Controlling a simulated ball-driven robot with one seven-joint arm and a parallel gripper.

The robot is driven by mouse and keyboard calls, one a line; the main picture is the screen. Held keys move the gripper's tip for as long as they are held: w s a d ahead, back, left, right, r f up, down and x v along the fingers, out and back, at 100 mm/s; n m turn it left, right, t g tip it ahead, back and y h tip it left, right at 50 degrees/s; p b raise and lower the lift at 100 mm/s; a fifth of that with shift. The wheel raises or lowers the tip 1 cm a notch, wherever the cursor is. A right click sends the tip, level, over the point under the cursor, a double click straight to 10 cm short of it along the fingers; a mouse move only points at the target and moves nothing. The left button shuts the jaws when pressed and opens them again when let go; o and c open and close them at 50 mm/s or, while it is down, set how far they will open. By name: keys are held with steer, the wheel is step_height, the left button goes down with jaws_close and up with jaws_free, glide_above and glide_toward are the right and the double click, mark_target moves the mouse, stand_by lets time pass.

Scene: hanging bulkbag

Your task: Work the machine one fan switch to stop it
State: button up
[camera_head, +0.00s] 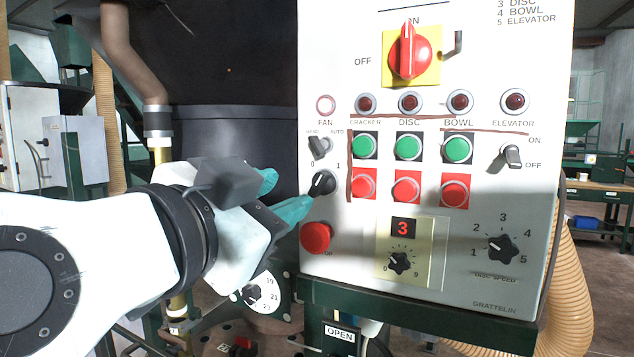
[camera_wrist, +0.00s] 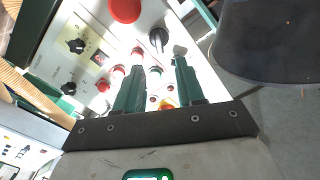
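The fan's black 0–1 rotary switch (camera_head: 322,184) is on the left side of the white control panel, below the FAN label. I cannot tell for sure which mark its pointer faces. A grey hand/auto lever switch (camera_head: 319,147) sits just above it. My gripper (camera_head: 288,188) is open, with its teal fingers reaching toward the black switch from the left. One fingertip is close to the switch's lower left; contact cannot be told. In the wrist view the black switch (camera_wrist: 158,38) lies ahead of the gap between the open fingers (camera_wrist: 159,62).
A red push button (camera_head: 316,237) is just below the switch, close to the fingers. Green buttons (camera_head: 407,146) and red buttons (camera_head: 406,189) stand to the right. A red main switch (camera_head: 408,52) is above. A dark drum (camera_head: 240,150) stands behind my gripper.

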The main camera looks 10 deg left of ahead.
mark_target(317, 182)
steer(key=p+x, duration=0.1)
steer(key=x, duration=0.6)
steer(key=shift+w+d, duration=0.15)
steer(key=shift+w, duration=0.2)
jaws_close()
